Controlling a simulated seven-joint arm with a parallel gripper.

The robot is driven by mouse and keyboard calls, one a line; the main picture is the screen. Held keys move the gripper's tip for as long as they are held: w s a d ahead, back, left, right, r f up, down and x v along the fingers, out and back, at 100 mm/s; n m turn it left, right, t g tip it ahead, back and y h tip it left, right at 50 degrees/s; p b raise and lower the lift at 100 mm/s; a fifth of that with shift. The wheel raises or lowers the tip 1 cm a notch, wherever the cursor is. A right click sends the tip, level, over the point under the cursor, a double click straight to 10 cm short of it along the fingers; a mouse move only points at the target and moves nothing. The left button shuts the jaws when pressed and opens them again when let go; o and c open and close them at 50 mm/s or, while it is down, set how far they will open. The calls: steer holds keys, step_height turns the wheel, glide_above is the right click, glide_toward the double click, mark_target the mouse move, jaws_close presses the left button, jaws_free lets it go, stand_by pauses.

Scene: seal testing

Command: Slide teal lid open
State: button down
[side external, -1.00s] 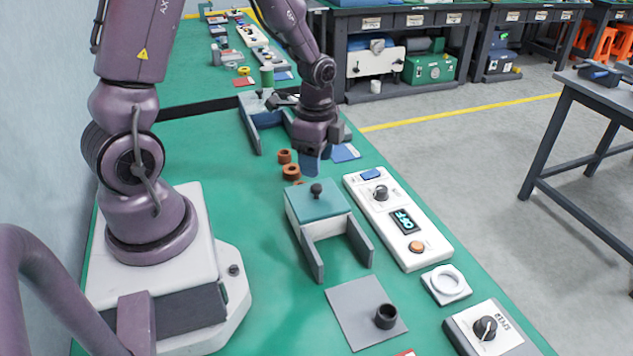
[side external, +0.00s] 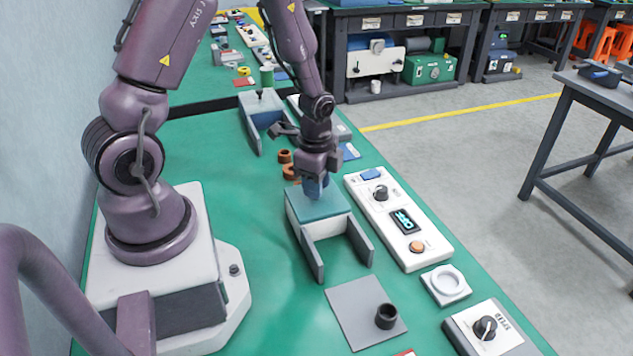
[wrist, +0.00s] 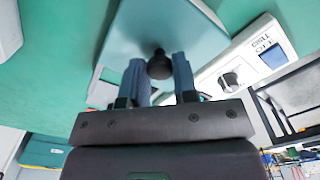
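The teal lid (side external: 322,207) lies on top of the far part of a grey U-shaped holder (side external: 361,241), whose two side walls reach toward the camera. The lid also shows in the wrist view (wrist: 200,30). Its dark round knob (wrist: 160,67) stands between the blue fingers of my gripper (wrist: 160,75), and both fingers appear to touch it, one on each side. In the side view my gripper (side external: 315,188) is low over the lid and hides the knob.
A white control panel (side external: 425,243) with a knob and display stands close to the right. Brown rings (side external: 284,156) lie behind the lid. A grey plate (side external: 352,318) with a dark ring (side external: 386,316) lies in front.

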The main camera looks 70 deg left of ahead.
steer(key=d, duration=0.9)
steer(key=shift+d, duration=0.4)
steer(key=c, duration=0.9)
jaws_free()
steer(key=shift+r, duration=0.1)
step_height(320, 180, up, 13)
steer(key=shift+f, duration=0.1)
